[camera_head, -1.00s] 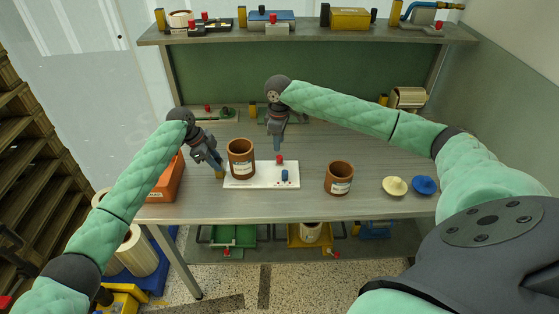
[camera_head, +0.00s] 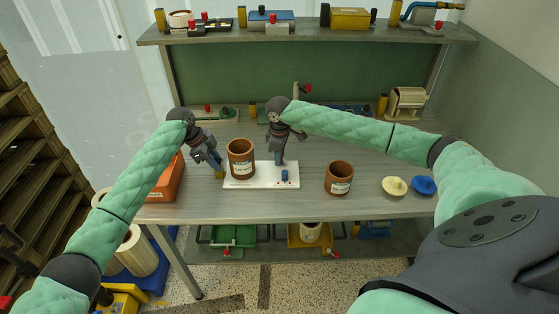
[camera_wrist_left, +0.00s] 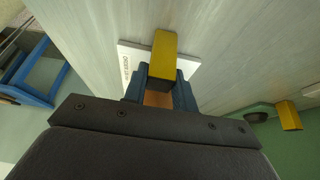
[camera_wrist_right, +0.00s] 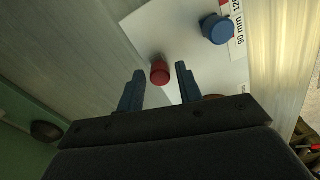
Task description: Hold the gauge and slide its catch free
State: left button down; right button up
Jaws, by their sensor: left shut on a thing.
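The gauge is a white plate (camera_head: 262,184) lying on the bench, with a blue knob (camera_head: 284,175) and printed marks such as "90 mm" in the right wrist view (camera_wrist_right: 240,27). A red knob (camera_wrist_right: 160,72) stands on the plate; my right gripper hides it in the head view. My left gripper (camera_head: 217,170) is shut on a yellow block (camera_wrist_left: 164,52) at the plate's left end. My right gripper (camera_wrist_right: 159,82) is open, pointing down over the plate, its two fingers apart with the red knob between or just beyond their tips. I see no contact.
A brown cup (camera_head: 241,160) stands at the plate's left part, close to both grippers. Another brown cup (camera_head: 339,178) stands to the right, with a cream lid (camera_head: 394,187) and a blue lid (camera_head: 424,186). An orange bin (camera_head: 168,183) is at the left edge.

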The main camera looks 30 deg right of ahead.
grip_shut()
jog(key=shift+s+d, duration=0.1)
jog(key=shift+d, duration=0.05)
jog(key=shift+s+d, duration=0.3)
jog(key=shift+d, duration=0.2)
jog(key=shift+s+d, duration=0.25)
jog(key=shift+d, duration=0.1)
dwell(0.8)
jog(key=shift+o, duration=1.3)
grip_release()
